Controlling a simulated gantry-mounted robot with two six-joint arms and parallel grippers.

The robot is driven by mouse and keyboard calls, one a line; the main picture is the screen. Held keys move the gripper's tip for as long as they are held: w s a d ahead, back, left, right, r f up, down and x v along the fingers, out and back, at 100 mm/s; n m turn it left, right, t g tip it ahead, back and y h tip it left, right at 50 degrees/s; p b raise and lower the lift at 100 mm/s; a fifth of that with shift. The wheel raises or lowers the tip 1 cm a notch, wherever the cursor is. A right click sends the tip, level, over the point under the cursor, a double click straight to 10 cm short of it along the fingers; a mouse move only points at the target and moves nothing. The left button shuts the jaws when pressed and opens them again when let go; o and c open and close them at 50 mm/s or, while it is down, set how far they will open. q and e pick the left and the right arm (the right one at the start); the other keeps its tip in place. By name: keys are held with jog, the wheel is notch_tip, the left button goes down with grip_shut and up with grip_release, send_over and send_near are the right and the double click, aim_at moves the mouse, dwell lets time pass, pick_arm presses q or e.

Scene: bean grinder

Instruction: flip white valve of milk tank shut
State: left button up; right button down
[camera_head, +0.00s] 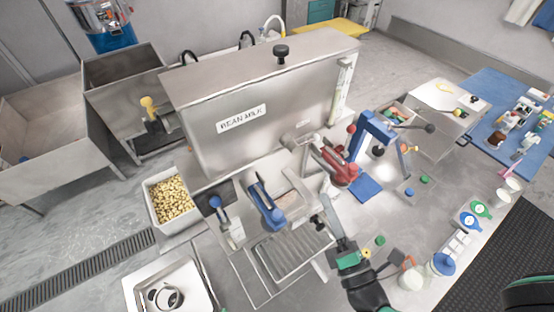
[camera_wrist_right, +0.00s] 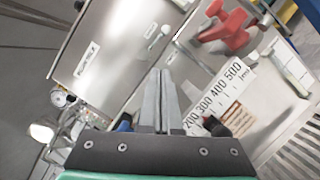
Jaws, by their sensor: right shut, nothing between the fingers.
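The steel milk tank (camera_head: 265,105), labelled BEAN MILK, stands at the centre of the head view. A pale valve (camera_head: 300,138) sticks out low on its front right side, and its lever position is too small to tell. In the right wrist view the tank wall (camera_wrist_right: 105,55) fills the upper left, with a small white part (camera_wrist_right: 165,29) on it. My right gripper (camera_head: 335,222) is in front of the tank, apart from the valve. Its fingers (camera_wrist_right: 160,72) are shut and empty. My left gripper is not in view.
A red device (camera_head: 338,167) and a blue lever press (camera_head: 372,135) stand right of the valve. A blue-handled device (camera_head: 265,207) and a ribbed drip tray (camera_head: 292,250) lie in front. A scale marked 200 to 500 (camera_wrist_right: 219,97) shows beyond the fingers.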

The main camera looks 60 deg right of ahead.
jog(key=shift+s+f, duration=0.2)
jog(key=shift+f, duration=0.4)
jog(key=shift+a, duration=0.1)
jog(key=w, duration=0.1)
jog(key=p, duration=0.4)
send_near(307, 141)
jog(key=w+d+f, duration=0.2)
jog(key=w, duration=0.2)
jog(key=d+p, duration=0.1)
jog(key=d+r+p, duration=0.1)
jog(key=d+p, duration=0.1)
jog(key=shift+w+d+r, duration=0.15)
jog(key=shift+w+r, duration=0.15)
jog(key=shift+w, duration=0.05)
jog(key=shift+n, duration=0.3)
